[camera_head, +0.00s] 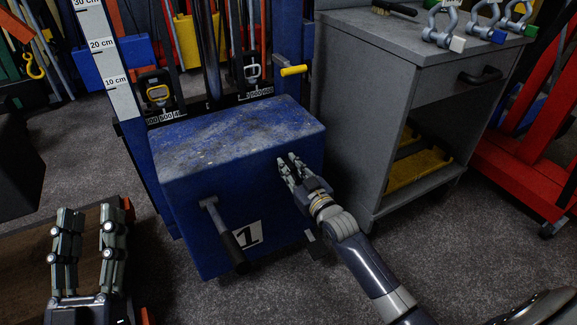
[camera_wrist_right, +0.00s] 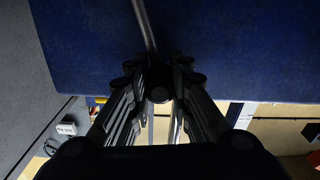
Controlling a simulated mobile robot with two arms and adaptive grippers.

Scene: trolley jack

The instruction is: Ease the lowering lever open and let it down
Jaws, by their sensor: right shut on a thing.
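The blue box-shaped housing (camera_head: 205,160), with a worn top and a label "1" (camera_head: 248,236), stands in the middle. A lever with a black grip (camera_head: 228,240) sticks out of its front and slants downward. My right gripper (camera_head: 287,170) is at the right part of the front face. In the right wrist view, a thin metal rod (camera_wrist_right: 145,25) with a dark round knob (camera_wrist_right: 159,93) runs between its fingers, and it is shut on this lever. The head view hides the held lever behind the fingers. My left gripper (camera_head: 88,218) is open and empty at lower left.
A white ruler (camera_head: 108,60) marked in cm stands on the blue frame behind the housing, with a yellow handle (camera_head: 293,70) at right. A grey cabinet (camera_head: 385,90) with shackles (camera_head: 443,25) on top stands close to my right arm. A red frame (camera_head: 530,150) stands further right.

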